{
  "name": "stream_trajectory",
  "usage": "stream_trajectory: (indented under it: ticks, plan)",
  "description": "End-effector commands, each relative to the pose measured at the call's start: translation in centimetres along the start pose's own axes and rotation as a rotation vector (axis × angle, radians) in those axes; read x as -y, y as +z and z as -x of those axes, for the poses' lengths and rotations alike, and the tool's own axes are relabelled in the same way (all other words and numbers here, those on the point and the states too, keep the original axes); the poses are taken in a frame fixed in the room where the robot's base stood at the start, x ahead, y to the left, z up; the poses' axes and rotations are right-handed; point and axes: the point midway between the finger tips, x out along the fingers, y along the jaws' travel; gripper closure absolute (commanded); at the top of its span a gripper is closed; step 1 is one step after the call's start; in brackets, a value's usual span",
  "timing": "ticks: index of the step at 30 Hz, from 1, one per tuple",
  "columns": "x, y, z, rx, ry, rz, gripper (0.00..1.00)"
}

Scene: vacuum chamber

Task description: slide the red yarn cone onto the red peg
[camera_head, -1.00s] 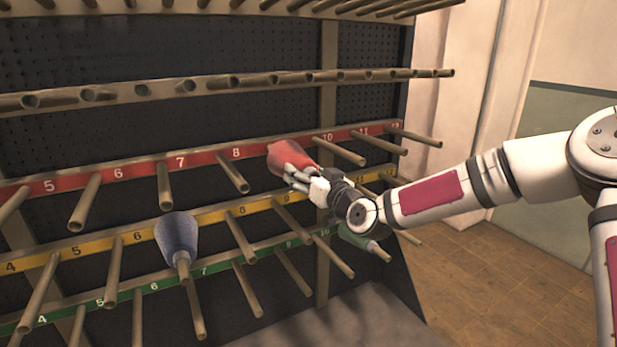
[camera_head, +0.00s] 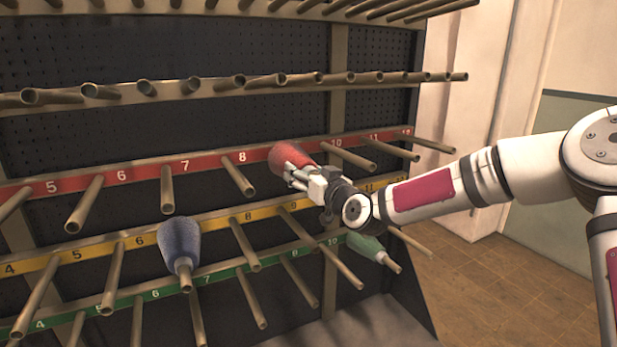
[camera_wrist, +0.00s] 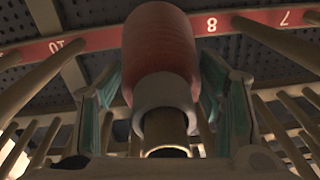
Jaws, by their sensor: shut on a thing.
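The red yarn cone (camera_head: 288,157) is at the red rail between numbers 8 and 10, its wide end toward the rail. In the wrist view the red cone (camera_wrist: 160,50) points its pale narrow end at my palm. The end of a tube, which looks like the red peg (camera_wrist: 167,128), shows at the cone's narrow end, so the cone appears to be around the peg. My gripper (camera_head: 300,172) is shut on the cone, with one finger at each side in the wrist view. The wide end's contact with the rail is hidden.
Bare pegs stick out on both sides, such as one below red 8 (camera_head: 238,177) and one at red 10 (camera_head: 349,154). A blue cone (camera_head: 179,243) sits on a yellow-rail peg and a green cone (camera_head: 364,246) on a lower right peg.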

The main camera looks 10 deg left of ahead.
Motion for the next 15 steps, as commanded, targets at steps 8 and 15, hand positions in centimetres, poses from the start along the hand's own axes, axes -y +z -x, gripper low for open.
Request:
stream_trajectory:
  ticks: [8, 15]
  plan:
    - [-0.1, 0.0, -1.3, -0.002, 0.001, -0.001, 0.82]
    - [-0.1, 0.0, -1.5, -0.001, 0.001, -0.001, 0.15]
